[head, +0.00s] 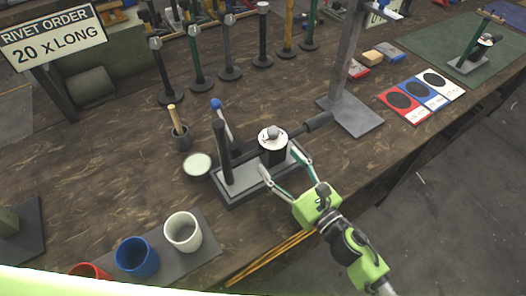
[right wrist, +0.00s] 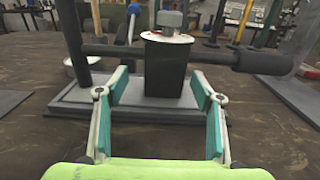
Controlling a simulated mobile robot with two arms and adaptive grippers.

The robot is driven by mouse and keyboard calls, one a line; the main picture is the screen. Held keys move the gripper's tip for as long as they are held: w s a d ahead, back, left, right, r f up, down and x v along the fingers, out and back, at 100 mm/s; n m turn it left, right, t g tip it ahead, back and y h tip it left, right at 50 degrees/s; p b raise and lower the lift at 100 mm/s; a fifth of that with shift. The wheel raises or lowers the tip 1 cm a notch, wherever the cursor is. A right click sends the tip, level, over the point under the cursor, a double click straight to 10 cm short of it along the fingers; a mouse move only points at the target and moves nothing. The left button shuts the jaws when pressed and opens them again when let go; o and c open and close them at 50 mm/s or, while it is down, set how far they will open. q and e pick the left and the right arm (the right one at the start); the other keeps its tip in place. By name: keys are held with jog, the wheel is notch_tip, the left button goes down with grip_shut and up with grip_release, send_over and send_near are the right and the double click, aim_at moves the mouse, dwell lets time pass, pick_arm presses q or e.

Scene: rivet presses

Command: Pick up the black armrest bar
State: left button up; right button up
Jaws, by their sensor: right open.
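A black bar lies level across the rivet press, with a thick dark grip (head: 318,121) at its right end. The bar's grip also shows in the right wrist view (right wrist: 262,62). The bar passes near a black block with a white round top (head: 272,139) and a grey knob. A black upright post (head: 225,158) stands on the left of the press base (head: 238,196). My right gripper (head: 281,162) is open and empty at the front edge of the base. In the right wrist view its fingers (right wrist: 158,78) are spread before the block, with the bar beyond and above them.
A blue-knobbed lever (head: 222,118) stands behind the post. White, blue and red cups stand front left; the white cup (head: 183,232) is closest to the press. A grey stand (head: 350,112) rises to the right. Several posts line the back.

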aim_at(278, 157)
jog(key=x, duration=0.2)
jog(key=p+x, duration=0.1)
jog(key=x, duration=0.1)
jog(key=shift+w+d+f, duration=0.1)
jog(key=shift+w+d, duration=0.1)
jog(key=shift+w, duration=0.25)
jog(key=shift+w+a+f, duration=0.1)
jog(key=shift+w+a, duration=0.2)
jog(key=shift+w, duration=0.05)
jog(key=c, duration=1.6)
